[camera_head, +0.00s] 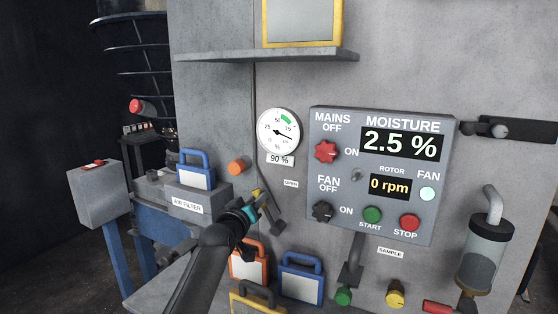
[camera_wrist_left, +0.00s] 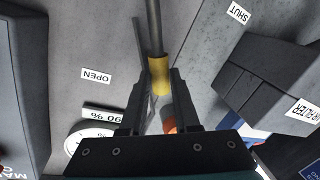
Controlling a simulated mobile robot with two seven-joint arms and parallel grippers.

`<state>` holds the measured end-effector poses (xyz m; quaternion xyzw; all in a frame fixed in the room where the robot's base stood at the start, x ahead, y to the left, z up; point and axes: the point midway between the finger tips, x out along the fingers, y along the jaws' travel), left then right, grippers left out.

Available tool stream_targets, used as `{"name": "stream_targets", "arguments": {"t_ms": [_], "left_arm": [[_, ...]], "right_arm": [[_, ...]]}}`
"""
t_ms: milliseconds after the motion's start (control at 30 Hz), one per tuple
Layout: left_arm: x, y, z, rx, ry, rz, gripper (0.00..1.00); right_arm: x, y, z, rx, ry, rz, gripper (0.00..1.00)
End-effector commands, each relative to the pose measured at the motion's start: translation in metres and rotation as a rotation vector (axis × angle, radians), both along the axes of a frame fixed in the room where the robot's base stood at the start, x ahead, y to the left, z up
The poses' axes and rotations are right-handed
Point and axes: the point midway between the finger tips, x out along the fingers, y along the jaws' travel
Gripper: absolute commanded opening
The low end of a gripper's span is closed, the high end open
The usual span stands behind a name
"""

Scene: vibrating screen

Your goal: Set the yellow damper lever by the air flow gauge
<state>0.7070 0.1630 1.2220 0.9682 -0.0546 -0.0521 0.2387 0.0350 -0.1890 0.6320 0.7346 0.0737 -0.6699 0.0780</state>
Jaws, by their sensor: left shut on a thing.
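The yellow damper lever grip (camera_wrist_left: 159,76) sits between the two fingers of my left gripper (camera_wrist_left: 160,84), which is shut on it. In the head view the left gripper (camera_head: 258,199) is at the wall, and a bit of the yellow lever (camera_head: 256,192) shows by the fingertips. The air flow gauge (camera_head: 279,131) is above it, with its needle pointing right and slightly down, past the green band at upper right. The display under it reads 90 % (camera_head: 281,160). An OPEN label (camera_head: 291,184) is right of the lever; a SHUT label (camera_wrist_left: 238,12) shows in the wrist view. My right gripper is out of view.
A control panel (camera_head: 382,237) with knobs and buttons is to the right; it reads 2.5 % and 0 rpm. An orange knob (camera_head: 238,166) and the air filter box (camera_head: 190,191) are close on the left. Orange and blue framed panels (camera_head: 301,282) stand below.

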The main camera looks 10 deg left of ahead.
Motion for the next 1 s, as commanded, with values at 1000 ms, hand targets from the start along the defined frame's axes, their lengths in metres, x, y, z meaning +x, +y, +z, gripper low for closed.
{"name": "stream_targets", "arguments": {"t_ms": [1000], "left_arm": [[0.003,0.011,-0.007,-0.112,0.038,0.001,0.0]], "right_arm": [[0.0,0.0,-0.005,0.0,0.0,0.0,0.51]]}}
